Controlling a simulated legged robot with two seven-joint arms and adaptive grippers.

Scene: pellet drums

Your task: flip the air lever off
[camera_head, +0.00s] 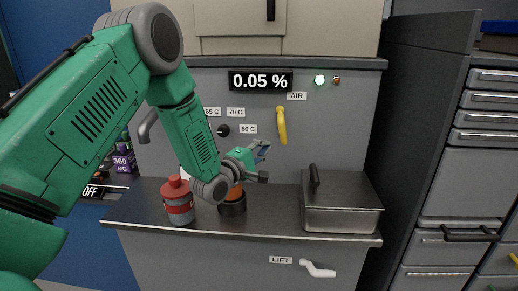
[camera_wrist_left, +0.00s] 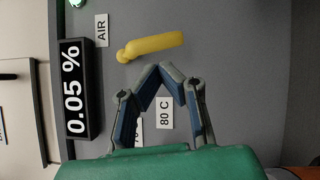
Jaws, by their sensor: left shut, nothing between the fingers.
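The yellow air lever (camera_head: 282,126) is on the grey panel below the AIR label (camera_head: 297,96). It hangs down from its pivot, tilted slightly to the right at its lower end. In the left wrist view the lever (camera_wrist_left: 152,46) lies just beyond my fingertips. My left gripper (camera_head: 265,149) is shut and empty, just left of and below the lever's lower end. It also shows in the left wrist view (camera_wrist_left: 160,70), its fingertips together and seemingly apart from the lever. My right gripper is not in view.
A display (camera_head: 261,81) reads 0.05 %, with a lit green lamp (camera_head: 320,80) to its right. Below stand a red-capped bottle (camera_head: 178,203), a dark container (camera_head: 233,205) partly behind my wrist, and a lidded metal box (camera_head: 341,210). A white LIFT lever (camera_head: 319,270) is on the counter front.

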